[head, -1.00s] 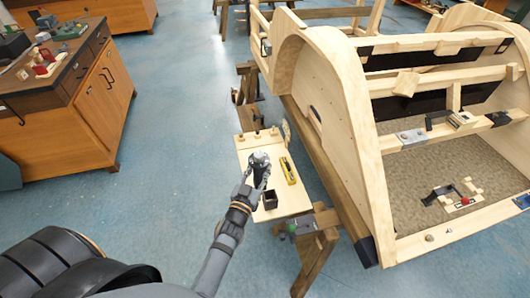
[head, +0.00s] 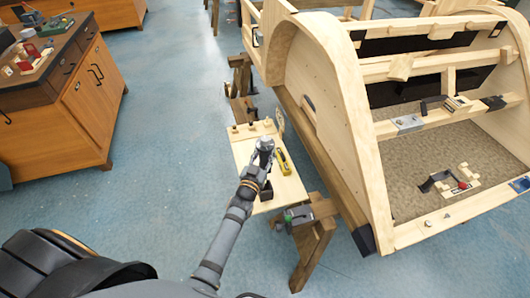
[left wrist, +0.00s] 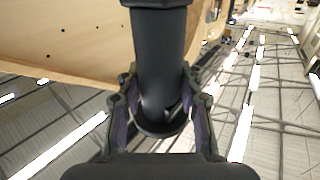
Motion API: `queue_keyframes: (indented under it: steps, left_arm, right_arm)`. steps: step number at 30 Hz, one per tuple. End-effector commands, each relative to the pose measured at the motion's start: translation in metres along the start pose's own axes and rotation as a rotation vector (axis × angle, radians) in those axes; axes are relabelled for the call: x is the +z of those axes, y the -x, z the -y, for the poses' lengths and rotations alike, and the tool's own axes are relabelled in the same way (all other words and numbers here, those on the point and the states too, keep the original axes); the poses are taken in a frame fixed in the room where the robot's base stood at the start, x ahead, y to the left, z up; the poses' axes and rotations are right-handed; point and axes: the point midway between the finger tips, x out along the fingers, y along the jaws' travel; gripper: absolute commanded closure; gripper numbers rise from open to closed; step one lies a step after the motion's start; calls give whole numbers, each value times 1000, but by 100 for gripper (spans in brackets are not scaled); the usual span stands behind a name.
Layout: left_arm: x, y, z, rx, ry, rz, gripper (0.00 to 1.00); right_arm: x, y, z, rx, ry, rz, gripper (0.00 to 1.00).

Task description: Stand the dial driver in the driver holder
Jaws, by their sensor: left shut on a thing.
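My left gripper (head: 260,160) is above the small pale work board, shut on the dial driver. The driver's round grey top (head: 265,144) shows at the gripper's far end in the head view. In the left wrist view the driver is a dark cylinder (left wrist: 160,55) between the two fingers (left wrist: 158,115). The driver holder, a dark open box (head: 267,193), stands on the board and is partly hidden behind my left wrist. The driver's lower end is not clear in the head view. My right gripper is not in view.
The board (head: 288,190) also carries a yellow tool (head: 284,162), close right of the gripper, and small wooden pegs at its far edge. A large wooden bodyframe (head: 325,110) stands to the right. A wooden cabinet (head: 75,120) is at the left, with clear floor between.

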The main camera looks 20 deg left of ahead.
Motion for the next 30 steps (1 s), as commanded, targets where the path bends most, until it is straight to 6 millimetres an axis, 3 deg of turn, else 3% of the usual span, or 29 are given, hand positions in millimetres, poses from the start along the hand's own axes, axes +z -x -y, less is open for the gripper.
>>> queue_keyframes:
  steps: [30]
  left_arm:
    - [77,-2,0,0,0,-8,100]
  right_arm:
    - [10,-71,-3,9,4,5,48]
